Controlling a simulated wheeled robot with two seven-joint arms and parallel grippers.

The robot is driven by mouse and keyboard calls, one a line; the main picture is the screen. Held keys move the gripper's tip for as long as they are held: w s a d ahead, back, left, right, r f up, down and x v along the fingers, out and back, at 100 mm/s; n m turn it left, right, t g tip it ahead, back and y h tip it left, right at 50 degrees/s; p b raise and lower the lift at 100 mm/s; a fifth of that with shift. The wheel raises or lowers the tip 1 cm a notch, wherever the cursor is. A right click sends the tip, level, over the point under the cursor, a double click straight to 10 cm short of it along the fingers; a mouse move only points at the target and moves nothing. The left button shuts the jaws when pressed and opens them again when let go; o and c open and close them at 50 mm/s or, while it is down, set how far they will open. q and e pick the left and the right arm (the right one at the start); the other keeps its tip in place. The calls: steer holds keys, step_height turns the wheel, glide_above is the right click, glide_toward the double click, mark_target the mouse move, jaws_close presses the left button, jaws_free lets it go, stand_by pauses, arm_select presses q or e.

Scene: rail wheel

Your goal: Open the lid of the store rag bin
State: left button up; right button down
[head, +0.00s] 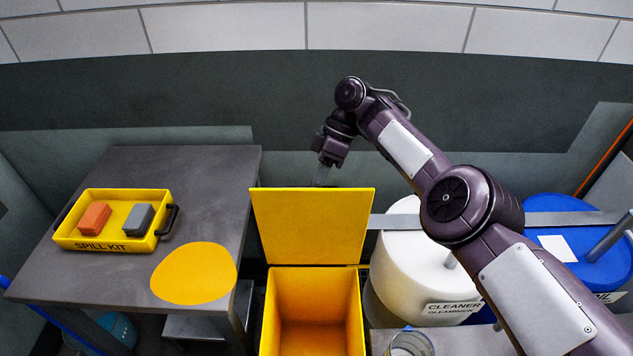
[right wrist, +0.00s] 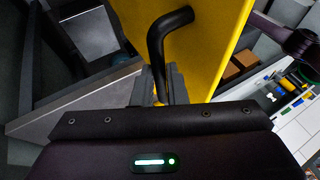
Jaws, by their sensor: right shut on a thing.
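The yellow rag bin (head: 313,310) stands in the middle of the head view, its inside visible and looking empty. Its yellow lid (head: 313,225) stands up at the back edge, raised clear of the opening. My right gripper (head: 322,174) is behind the lid's upper edge, its fingertips partly hidden there. In the right wrist view, the fingers (right wrist: 160,92) are shut on the black bent handle (right wrist: 165,45), which joins the face of the yellow lid (right wrist: 208,45). My left gripper is not in view.
A grey table (head: 120,275) on the left bears a yellow spill kit tray (head: 110,237) with a red and a grey block, and an orange-yellow disc (head: 195,273). A white cleaner drum (head: 410,265) and a blue drum (head: 575,255) stand on the right.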

steer(key=shift+s+f, duration=0.25)
steer(key=shift+f, duration=0.3)
steer(key=c, duration=1.8)
jaws_free()
steer(key=shift+o, duration=1.4)
steer(key=shift+w, duration=0.25)
steer(key=shift+o, duration=0.3)
steer(key=shift+w, duration=0.2)
steer(key=shift+s+r, duration=0.15)
steer(key=shift+r, duration=0.05)
